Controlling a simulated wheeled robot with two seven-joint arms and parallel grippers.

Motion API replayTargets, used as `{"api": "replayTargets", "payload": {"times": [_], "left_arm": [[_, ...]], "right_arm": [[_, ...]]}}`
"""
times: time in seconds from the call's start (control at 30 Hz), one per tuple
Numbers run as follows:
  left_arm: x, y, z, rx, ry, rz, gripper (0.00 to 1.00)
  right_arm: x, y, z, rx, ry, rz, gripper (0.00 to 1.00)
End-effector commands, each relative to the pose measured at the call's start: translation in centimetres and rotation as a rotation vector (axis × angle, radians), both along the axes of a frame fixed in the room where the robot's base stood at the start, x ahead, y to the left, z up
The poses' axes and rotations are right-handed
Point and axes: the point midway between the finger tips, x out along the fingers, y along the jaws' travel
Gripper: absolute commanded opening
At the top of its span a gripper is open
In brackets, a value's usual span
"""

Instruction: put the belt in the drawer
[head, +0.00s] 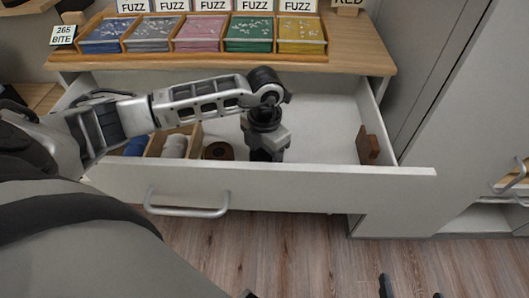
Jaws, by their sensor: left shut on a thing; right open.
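The drawer (320,178) is pulled open under the wooden desk top. My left gripper (266,154) reaches down inside it, just behind the front panel. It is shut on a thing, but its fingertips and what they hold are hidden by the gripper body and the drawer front. A brown round coil or roll (217,151) lies just left of the gripper; I cannot tell whether it is the belt. No other belt shows clearly. Dark fingertips of my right gripper (412,291) show at the bottom edge, apart and empty, in front of the floor.
Inside the drawer, a wooden divider box (155,146) with white rolls (175,146) and a blue item (136,146) sits left. A brown block (368,146) stands at the right. The drawer floor between is clear. A card tray (200,52) sits on the desk; a cabinet stands right.

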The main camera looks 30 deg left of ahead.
Motion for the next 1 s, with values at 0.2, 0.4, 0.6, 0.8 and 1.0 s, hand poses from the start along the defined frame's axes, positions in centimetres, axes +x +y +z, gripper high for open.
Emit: {"api": "replayTargets", "payload": {"times": [0.2, 0.4, 0.6, 0.8, 1.0], "left_arm": [[0.1, 0.0, 0.0, 0.0, -0.002, -0.001, 0.37], [0.0, 0.0, -0.4, 0.0, -0.002, 0.0, 0.77], [0.0, 0.0, -0.3, 0.0, -0.001, 0.0, 0.85], [0.1, 0.0, 0.3, 0.0, -0.002, 0.0, 0.85], [0.2, 0.0, 3.5, -0.001, -0.007, -0.001, 0.85]], "right_arm": [[0.0, 0.0, 0.0, -0.001, 0.002, 0.001, 0.89], [-0.1, 0.0, -0.3, -0.002, 0.003, 0.001, 0.89], [-0.2, 0.0, -0.4, -0.002, 0.005, 0.002, 0.89], [-0.2, 0.0, 0.0, -0.002, 0.007, 0.003, 0.89], [-0.3, 0.1, -0.1, -0.001, 0.01, 0.003, 0.89]]}}
